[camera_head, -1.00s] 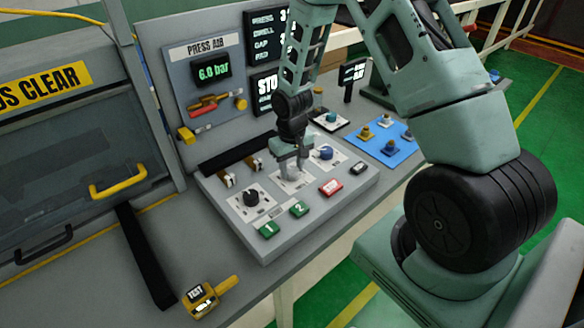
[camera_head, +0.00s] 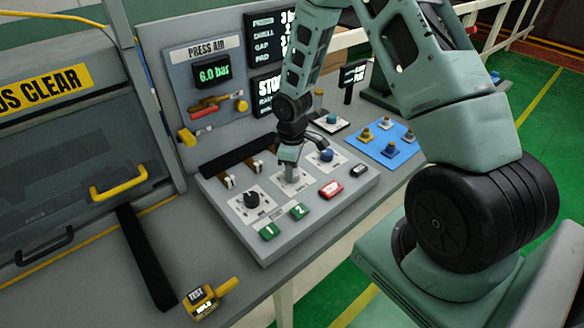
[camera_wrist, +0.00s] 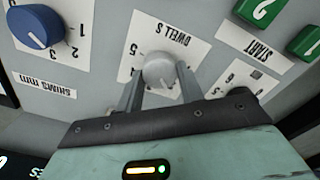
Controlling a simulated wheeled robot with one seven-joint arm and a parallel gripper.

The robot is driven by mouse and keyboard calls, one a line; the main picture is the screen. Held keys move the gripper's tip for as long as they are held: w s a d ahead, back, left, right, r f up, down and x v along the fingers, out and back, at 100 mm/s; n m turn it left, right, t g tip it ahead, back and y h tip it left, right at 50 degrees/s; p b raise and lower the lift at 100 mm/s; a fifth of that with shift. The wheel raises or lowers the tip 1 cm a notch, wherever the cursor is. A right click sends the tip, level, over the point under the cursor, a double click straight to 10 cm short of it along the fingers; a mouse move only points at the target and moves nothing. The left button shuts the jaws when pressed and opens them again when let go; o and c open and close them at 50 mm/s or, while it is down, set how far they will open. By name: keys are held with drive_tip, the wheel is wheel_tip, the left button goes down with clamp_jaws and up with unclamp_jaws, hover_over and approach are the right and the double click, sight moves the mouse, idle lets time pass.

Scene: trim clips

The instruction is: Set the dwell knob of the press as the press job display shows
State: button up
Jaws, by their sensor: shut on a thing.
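The dwell knob (camera_wrist: 159,68) is light grey and sits on a white plate marked DWELL S, upside down in the wrist view. My gripper (camera_wrist: 160,80) is shut on the dwell knob, one finger on each side. In the head view my gripper (camera_head: 291,168) reaches down onto the knob's plate, and the knob is largely hidden. I cannot read its pointer for sure; a 5 shows on its scale. The press job display (camera_head: 264,36) stands behind the panel with rows such as DWELL and GAP; my arm covers most of its values.
A blue shims knob (camera_wrist: 36,26) and a black knob (camera_head: 251,200) flank the dwell knob. Green buttons (camera_head: 299,210), a red button (camera_head: 330,189) and two switches (camera_head: 230,181) are close by. A yellow TEST device (camera_head: 201,300) lies in front.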

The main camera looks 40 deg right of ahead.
drive_tip(key=shift+n, duration=0.3)
drive_tip(key=o, duration=1)
wheel_tip(320, 180, up, 18)
drive_tip(key=shift+f+b, duration=0.25)
drive_tip(key=shift+b, duration=0.7)
